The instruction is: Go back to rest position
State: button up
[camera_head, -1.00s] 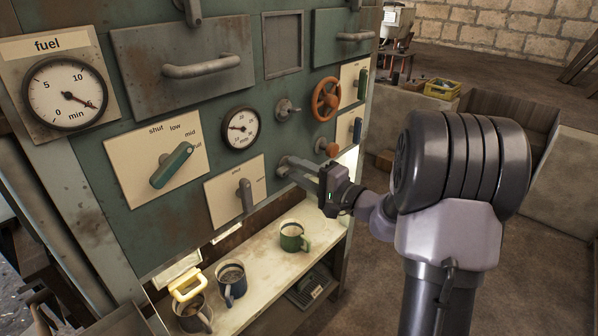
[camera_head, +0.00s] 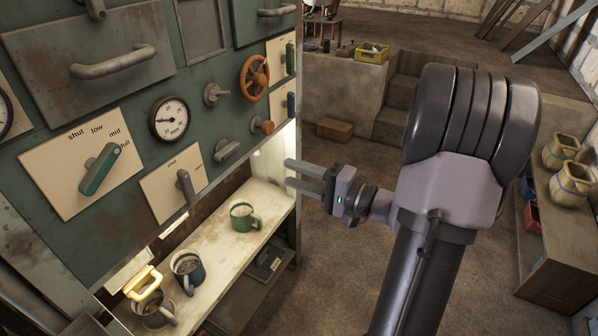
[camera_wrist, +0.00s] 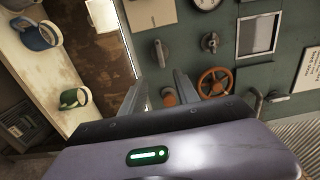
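My gripper (camera_head: 306,177) is out in front of the green machine panel (camera_head: 205,130), at the panel's right edge and apart from it. Its two grey fingers point left with a gap between them and nothing in it. In the wrist view my gripper (camera_wrist: 160,92) also shows its fingers spread, with an orange knob (camera_wrist: 169,97) seen behind the gap. My arm extends from the right of the head view, its elbow raised.
An orange valve wheel (camera_head: 255,78) and levers stick out from the panel. A shelf (camera_head: 215,235) below holds a green mug (camera_head: 243,217) and other mugs. A wooden bench with jars (camera_head: 570,185) stands at the right. Open floor lies between.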

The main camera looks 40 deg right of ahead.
jog(key=shift+s+d, duration=0.15)
jog(key=shift+s, duration=0.25)
